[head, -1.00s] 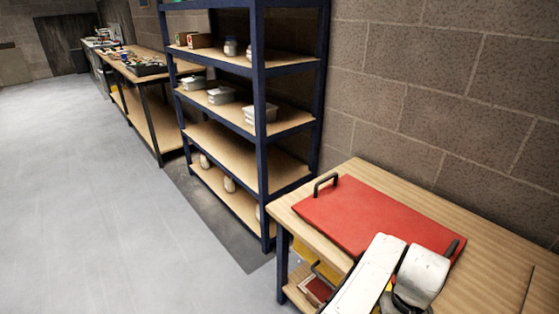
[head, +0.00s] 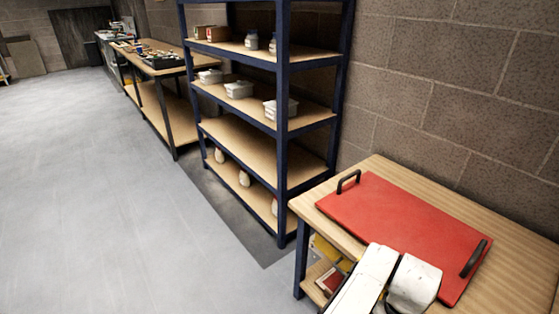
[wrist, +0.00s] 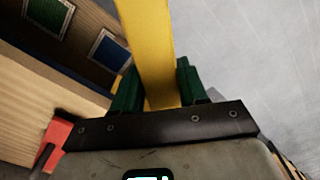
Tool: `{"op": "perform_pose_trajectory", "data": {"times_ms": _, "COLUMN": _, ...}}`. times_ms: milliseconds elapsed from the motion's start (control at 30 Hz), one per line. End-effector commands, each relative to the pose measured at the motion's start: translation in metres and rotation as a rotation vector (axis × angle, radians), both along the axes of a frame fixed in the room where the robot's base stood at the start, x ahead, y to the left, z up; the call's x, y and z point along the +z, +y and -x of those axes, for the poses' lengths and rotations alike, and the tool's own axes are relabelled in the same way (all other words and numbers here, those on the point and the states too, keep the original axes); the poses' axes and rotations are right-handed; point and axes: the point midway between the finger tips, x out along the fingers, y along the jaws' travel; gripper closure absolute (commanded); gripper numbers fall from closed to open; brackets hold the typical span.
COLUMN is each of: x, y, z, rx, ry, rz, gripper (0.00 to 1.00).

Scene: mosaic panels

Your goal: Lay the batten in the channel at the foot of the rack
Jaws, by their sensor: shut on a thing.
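The yellow batten (wrist: 146,35) runs up and out of the top of the wrist view. My gripper (wrist: 158,82) has its green fingers shut on it, one on each side. The batten's far end is out of view. In the head view the blue rack (head: 284,130) stands against the block wall, left of the wooden table. A dark strip of floor (head: 222,205) runs along the rack's foot; I cannot make out a channel in it. My gripper is not visible in the head view; only my white arm links show at the bottom.
The wooden table (head: 400,180) at right carries a red board (head: 400,225) with black handles. Small red and yellow things lie under the table's near side. A long workbench (head: 160,68) stands beyond the rack. The grey floor (head: 110,200) at left is clear.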

Motion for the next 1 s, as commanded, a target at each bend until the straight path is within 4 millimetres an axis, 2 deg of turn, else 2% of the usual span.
{"op": "perform_pose_trajectory", "data": {"times_ms": 200, "x": -0.018, "y": 0.026, "z": 0.015, "rx": 0.006, "ry": 0.0, "rz": -0.001, "gripper": 1.0}}
{"op": "perform_pose_trajectory", "data": {"times_ms": 400, "x": -0.033, "y": 0.043, "z": 0.029, "rx": 0.003, "ry": 0.0, "rz": 0.002, "gripper": 1.0}}
{"op": "perform_pose_trajectory", "data": {"times_ms": 700, "x": -0.038, "y": 0.043, "z": 0.033, "rx": -0.003, "ry": -0.003, "rz": 0.011, "gripper": 1.0}}
{"op": "perform_pose_trajectory", "data": {"times_ms": 1000, "x": -0.031, "y": 0.047, "z": 0.033, "rx": -0.001, "ry": 0.001, "rz": 0.002, "gripper": 1.0}}
